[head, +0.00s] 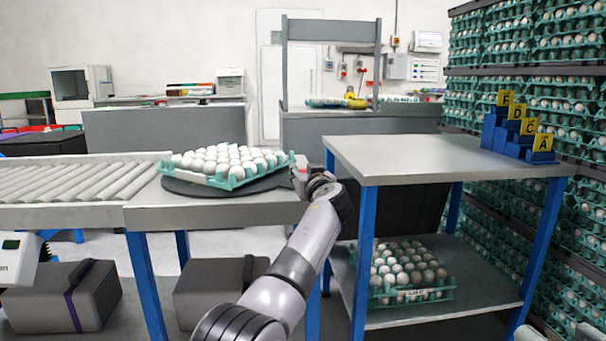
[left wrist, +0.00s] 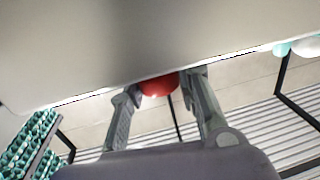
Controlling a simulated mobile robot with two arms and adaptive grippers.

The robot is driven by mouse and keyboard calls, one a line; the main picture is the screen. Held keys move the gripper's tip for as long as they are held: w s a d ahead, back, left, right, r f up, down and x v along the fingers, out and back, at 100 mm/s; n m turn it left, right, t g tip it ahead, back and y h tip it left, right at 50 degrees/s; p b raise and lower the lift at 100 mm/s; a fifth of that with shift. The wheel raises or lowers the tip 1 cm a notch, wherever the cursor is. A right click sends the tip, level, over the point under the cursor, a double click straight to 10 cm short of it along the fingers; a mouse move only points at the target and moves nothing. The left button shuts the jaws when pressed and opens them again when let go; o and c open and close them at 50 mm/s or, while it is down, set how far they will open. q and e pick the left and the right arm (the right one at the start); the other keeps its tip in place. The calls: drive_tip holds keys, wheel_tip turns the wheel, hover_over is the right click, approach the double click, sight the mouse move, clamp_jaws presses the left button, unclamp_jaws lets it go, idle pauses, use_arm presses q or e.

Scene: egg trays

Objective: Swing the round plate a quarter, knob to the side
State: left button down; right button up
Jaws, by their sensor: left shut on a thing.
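The round plate (head: 200,188) is a dark disc on the grey bench at the end of the roller conveyor. A teal tray (head: 238,183) full of white eggs lies on it, set at an angle. My left gripper (head: 300,178) is at the plate's right edge. In the left wrist view the red knob (left wrist: 158,87) is between the two fingers of my left gripper (left wrist: 157,92), which are shut on it. In the head view the gripper and wrist largely hide the knob. My right gripper is in neither view.
A steel table (head: 420,160) with blue legs stands close right of my left arm. It carries blue steps with yellow letter signs (head: 522,130); another egg tray (head: 410,295) is on its lower shelf. The roller conveyor (head: 75,180) is at left. Stacked egg trays line the right.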

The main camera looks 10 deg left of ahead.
use_arm(q)
drive_tip(key=c, duration=1.2)
unclamp_jaws()
drive_tip(key=shift+s, duration=0.1)
